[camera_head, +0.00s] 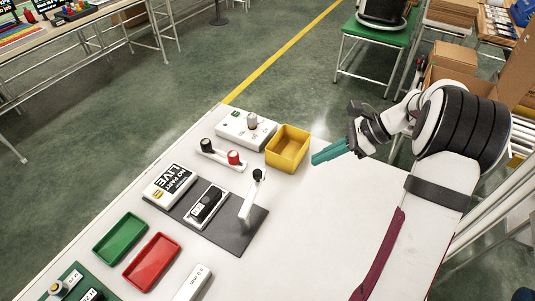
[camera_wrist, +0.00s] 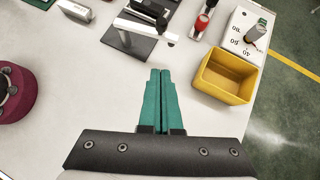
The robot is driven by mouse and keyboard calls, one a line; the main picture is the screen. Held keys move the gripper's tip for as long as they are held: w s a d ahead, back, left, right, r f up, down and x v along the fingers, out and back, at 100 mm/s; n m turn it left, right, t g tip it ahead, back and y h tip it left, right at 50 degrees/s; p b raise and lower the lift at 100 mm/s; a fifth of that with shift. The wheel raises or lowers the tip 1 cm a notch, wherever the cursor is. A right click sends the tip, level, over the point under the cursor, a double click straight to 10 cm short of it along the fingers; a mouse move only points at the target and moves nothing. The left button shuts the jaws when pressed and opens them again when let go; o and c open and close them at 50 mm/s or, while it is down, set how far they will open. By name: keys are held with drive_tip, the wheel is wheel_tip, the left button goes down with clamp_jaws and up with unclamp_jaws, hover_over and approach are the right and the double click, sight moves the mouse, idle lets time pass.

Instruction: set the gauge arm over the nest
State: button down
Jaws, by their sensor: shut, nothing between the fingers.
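The gauge arm (camera_head: 250,198) is a white bar with a black knob at its upper end. It stands at the right part of a dark base plate (camera_head: 228,235), to the right of the nest (camera_head: 193,214) and not over it. The nest is a light block holding a black part (camera_head: 207,204). In the wrist view the gauge arm (camera_wrist: 145,29) lies beyond my fingertips. My gripper (camera_head: 314,160) has teal fingers, shut and empty, above the table to the right of the gauge arm. The shut fingers also show in the wrist view (camera_wrist: 160,72). The nest is unclear there.
A yellow bin (camera_head: 303,150) is close to my fingertips. A white dial box (camera_head: 240,132) and a bar with black and red knobs (camera_head: 222,158) stand behind. Green (camera_head: 105,247) and red (camera_head: 137,272) trays lie at left. The table's right part is clear.

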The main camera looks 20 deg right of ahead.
drive_tip(key=shift+a, duration=0.1)
approach(262, 177)
drive_tip(key=x, duration=0.5)
drive_tip(key=shift+f, duration=0.6)
drive_tip(key=shift+w+a, duration=0.2)
drive_tip(key=shift+w, duration=0.1)
